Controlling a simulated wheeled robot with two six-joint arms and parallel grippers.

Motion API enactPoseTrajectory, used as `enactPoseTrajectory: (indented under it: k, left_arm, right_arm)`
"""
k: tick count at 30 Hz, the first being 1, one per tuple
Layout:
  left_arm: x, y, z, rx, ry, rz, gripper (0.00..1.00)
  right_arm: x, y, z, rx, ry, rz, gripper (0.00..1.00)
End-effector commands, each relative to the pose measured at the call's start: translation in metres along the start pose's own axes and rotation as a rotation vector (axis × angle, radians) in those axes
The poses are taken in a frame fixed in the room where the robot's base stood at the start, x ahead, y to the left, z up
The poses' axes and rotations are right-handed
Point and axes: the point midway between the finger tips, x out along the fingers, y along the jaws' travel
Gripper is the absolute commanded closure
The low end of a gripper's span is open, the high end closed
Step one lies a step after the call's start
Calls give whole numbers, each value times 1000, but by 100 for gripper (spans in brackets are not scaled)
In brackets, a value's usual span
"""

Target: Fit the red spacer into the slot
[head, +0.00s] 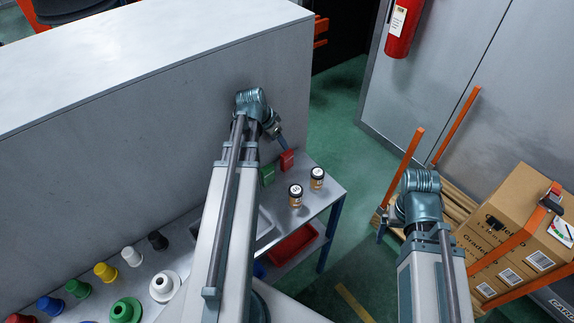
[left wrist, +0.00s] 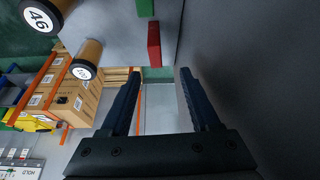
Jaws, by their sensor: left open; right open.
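The red spacer (head: 287,161) is a small upright block near the back right of the bench, close to the grey wall panel. A green block (head: 267,175) stands just left of it. My left gripper (head: 283,142) is above the red spacer. In the left wrist view the open, empty fingers (left wrist: 160,72) point toward the red spacer (left wrist: 154,44), which lies beyond the tips, apart from them. The green block (left wrist: 144,8) is cut by the top edge there. My right gripper (head: 381,235) hangs off the bench's right side, small and partly hidden. I cannot make out the slot.
Two labelled jars (head: 295,195) (head: 317,178) stand on the bench's (head: 330,190) right part. Several coloured spindles (head: 105,271) line its left. A red bin (head: 292,246) is below. Cartons (head: 510,215) stand at right. The grey panel (head: 170,110) closes off the back.

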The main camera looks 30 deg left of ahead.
Motion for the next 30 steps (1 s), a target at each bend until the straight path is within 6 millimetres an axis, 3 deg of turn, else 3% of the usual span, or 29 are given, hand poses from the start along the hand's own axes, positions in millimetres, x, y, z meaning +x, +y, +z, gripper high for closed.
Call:
enactPoseTrajectory:
  k: [1,6,19,30]
  left_arm:
    - [16,0,2,1,0,0,38]
    - [41,0,2,-1,0,0,38]
    - [54,2,1,0,0,0,38]
    - [97,8,6,-1,0,0,38]
  right_arm:
    - [16,-2,-1,0,0,0,3]
    - [38,-4,-2,1,0,0,3]
    - [50,-5,-3,2,0,0,3]
    - [91,-9,-5,2,0,0,3]
